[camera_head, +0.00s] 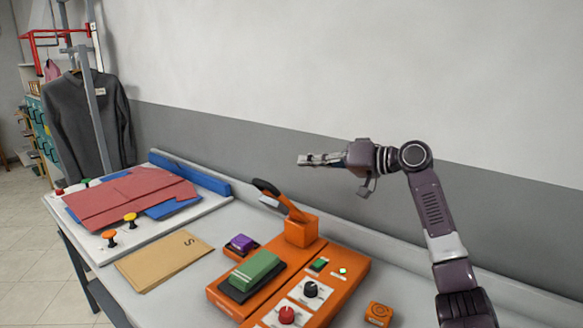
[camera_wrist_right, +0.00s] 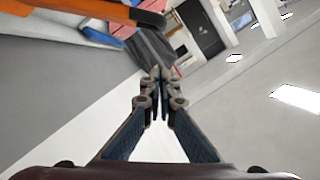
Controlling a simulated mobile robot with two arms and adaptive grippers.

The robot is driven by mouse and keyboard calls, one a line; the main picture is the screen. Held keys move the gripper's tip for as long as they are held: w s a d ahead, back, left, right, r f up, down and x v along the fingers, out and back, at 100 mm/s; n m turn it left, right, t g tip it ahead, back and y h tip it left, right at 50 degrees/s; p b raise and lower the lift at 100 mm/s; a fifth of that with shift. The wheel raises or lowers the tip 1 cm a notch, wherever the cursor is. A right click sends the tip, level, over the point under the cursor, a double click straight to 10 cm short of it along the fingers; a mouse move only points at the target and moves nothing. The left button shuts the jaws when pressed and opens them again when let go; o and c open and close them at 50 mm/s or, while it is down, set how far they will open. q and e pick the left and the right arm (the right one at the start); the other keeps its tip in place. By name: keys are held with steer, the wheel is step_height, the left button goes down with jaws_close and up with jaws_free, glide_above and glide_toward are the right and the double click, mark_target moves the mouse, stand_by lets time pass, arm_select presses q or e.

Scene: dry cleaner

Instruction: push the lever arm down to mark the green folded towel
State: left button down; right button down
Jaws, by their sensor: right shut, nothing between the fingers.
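The green folded towel (camera_head: 253,270) lies on a dark pad on the orange marking machine (camera_head: 348,278). The machine's lever arm (camera_head: 283,201) is orange with a black grip and is raised, slanting up to the left from its orange post. My right gripper (camera_head: 302,160) is shut and empty, in the air above and to the right of the lever's grip, apart from it. In the right wrist view the shut fingertips (camera_wrist_right: 157,76) show, with the lever's black-ended arm (camera_wrist_right: 148,19) at the upper left. My left gripper is out of view.
A purple folded piece (camera_head: 241,243) sits behind the towel. A tan envelope (camera_head: 165,260) lies to the left. A press board (camera_head: 215,203) with red cloth (camera_head: 130,198) and knobs is farther left. A small orange block (camera_head: 379,313) is at the front right. The wall stands behind the table.

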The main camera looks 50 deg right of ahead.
steer(key=p, duration=0.5)
glide_above(273, 186)
steer(key=w+d, duration=0.2)
steer(key=d, duration=0.1)
steer(key=shift+s+f, duration=0.25)
steer(key=shift+f, duration=0.55)
steer(key=shift+s+a+f+p, duration=0.1)
steer(key=shift+a+f+p, duration=0.1)
steer(key=shift+a+f, duration=0.25)
steer(key=shift+a+f+p, duration=0.2)
steer(key=shift+a+f, duration=0.05)
steer(key=shift+f, duration=0.35)
steer(key=shift+s+a+f, duration=0.15)
steer(key=shift+a+f, duration=0.2)
steer(key=shift+f, duration=0.3)
steer(key=shift+a+f, duration=0.1)
